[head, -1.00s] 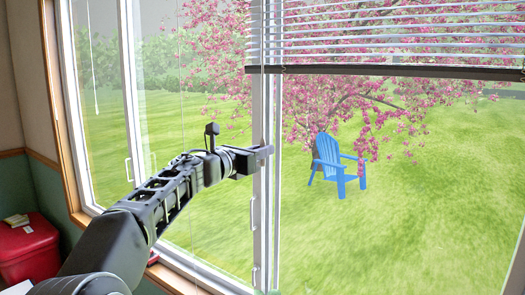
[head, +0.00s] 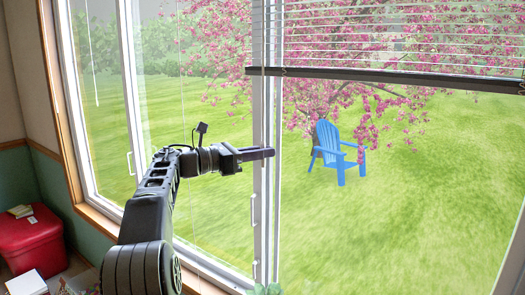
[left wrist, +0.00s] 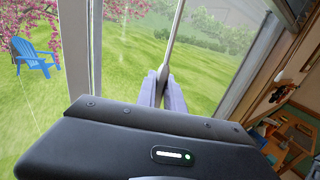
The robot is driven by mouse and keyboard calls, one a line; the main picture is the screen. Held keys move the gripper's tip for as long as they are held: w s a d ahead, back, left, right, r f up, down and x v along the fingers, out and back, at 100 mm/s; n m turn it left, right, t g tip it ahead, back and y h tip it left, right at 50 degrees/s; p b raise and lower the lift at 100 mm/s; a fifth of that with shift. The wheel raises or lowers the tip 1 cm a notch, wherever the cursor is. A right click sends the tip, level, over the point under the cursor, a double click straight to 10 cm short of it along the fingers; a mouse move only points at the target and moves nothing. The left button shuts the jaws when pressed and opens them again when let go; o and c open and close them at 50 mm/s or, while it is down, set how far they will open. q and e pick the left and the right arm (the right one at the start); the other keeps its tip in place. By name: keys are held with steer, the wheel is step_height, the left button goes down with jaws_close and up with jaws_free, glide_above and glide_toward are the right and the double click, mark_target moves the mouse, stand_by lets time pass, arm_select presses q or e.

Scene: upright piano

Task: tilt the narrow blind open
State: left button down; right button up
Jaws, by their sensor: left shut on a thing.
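A slatted blind (head: 400,40) with a dark bottom rail (head: 400,78) hangs across the upper right of the head view. Its slats show as thin lines, with the tree visible between them. My left gripper (head: 268,153) is in front of the window post, below the blind's left end. In the left wrist view its two fingers (left wrist: 165,90) are shut on a thin grey wand (left wrist: 176,30) that rises from between them. In the head view the wand is hard to tell from the post behind it. My right gripper is not in view.
White window posts (head: 134,100) stand behind and left of my arm. A blue chair (head: 330,150) and a pink tree are outside. A red box (head: 28,242) stands at lower left. In the left wrist view, wooden furniture (left wrist: 290,135) is at lower right.

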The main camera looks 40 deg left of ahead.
arm_select(q)
steer(key=shift+r, duration=0.1)
steer(key=c, duration=1.5)
jaws_free()
steer(key=shift+o, duration=0.2)
steer(key=b+v, duration=0.1)
steer(key=v, duration=0.6)
steer(key=shift+s+a, duration=0.2)
steer(key=shift+s, duration=0.15)
